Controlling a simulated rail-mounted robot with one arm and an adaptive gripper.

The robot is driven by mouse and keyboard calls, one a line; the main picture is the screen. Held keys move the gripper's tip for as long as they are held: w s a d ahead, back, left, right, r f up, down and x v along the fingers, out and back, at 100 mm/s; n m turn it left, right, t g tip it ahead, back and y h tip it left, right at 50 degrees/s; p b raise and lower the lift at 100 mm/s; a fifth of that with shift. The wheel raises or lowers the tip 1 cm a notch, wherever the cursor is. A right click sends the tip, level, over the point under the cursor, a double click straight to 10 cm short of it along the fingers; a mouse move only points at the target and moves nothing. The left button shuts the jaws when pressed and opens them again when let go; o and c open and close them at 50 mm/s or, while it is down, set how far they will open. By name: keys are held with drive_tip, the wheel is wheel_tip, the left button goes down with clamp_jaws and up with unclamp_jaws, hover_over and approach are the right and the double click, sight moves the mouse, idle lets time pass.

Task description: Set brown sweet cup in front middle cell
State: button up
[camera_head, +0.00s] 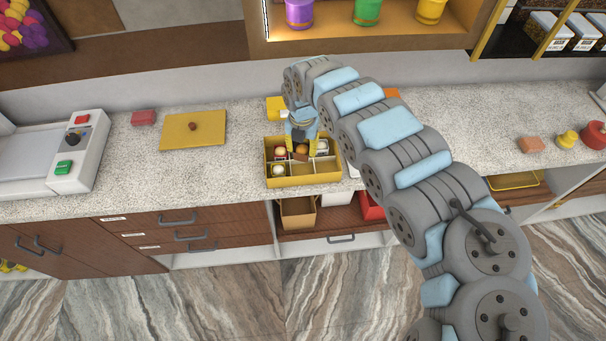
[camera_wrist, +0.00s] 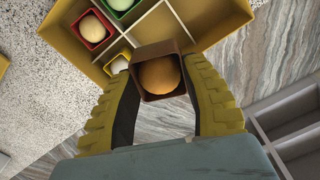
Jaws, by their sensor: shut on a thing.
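The brown sweet cup (camera_wrist: 160,75), a square cup with a round orange-brown sweet, is between the yellow fingers of my gripper (camera_wrist: 161,70) in the wrist view. My gripper (camera_head: 301,145) is shut on it and holds it above the yellow divided box (camera_head: 305,181) in the head view. The box's front left cell holds a pale sweet cup (camera_head: 278,170). The front middle and front right cells look empty. A red cup (camera_wrist: 92,28) and a green cup (camera_wrist: 122,5) sit in back cells. My gripper partly hides the back row in the head view.
A yellow board (camera_head: 193,131) with a small brown knob and a red block (camera_head: 143,118) lie left on the counter. A machine with red and green buttons (camera_head: 65,160) stands farther left. An open drawer (camera_head: 330,218) with boxes is below the yellow box. The right counter has free room.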

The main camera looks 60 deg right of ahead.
drive_tip(key=shift+s+f, duration=0.1)
drive_tip(key=shift+f, duration=4.85)
drive_tip(key=shift+f, duration=0.2)
drive_tip(key=o, duration=1.1)
drive_tip(key=shift+r, duration=0.1)
wheel_tip(320, 180, up, 11)
drive_tip(key=shift+d+r, duration=0.1)
drive_tip(key=shift+r, duration=0.5)
